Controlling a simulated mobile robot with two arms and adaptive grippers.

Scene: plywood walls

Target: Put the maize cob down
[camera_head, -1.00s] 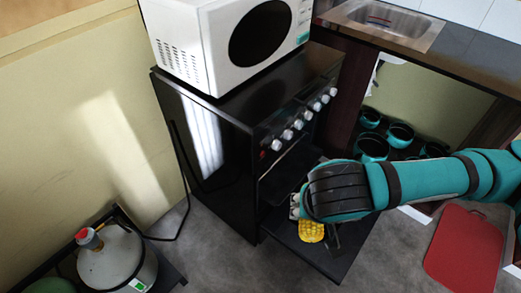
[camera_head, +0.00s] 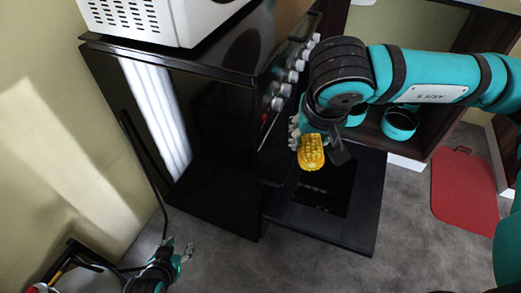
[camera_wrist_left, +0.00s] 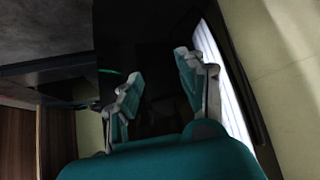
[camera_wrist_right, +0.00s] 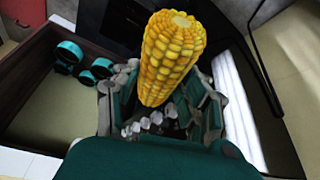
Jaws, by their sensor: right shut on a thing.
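The yellow maize cob (camera_head: 311,153) is held in my right gripper (camera_head: 313,136), which is above the inner part of the stove's lowered oven door (camera_head: 350,225). In the right wrist view the cob (camera_wrist_right: 170,58) sticks out from between the fingers (camera_wrist_right: 165,105), its blunt end clear. A gap seems to lie between cob and door, but I cannot tell how large. My left gripper (camera_head: 178,262) is empty at the lower left, in front of the stove's side. In the left wrist view its two fingers (camera_wrist_left: 160,90) stand apart with nothing between them.
The black stove (camera_head: 195,130) carries a white microwave (camera_head: 165,18). Teal pots (camera_head: 398,122) stand in the open cabinet on the right. A red board (camera_head: 465,190) lies on the floor at the right. Grey floor is clear before the door.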

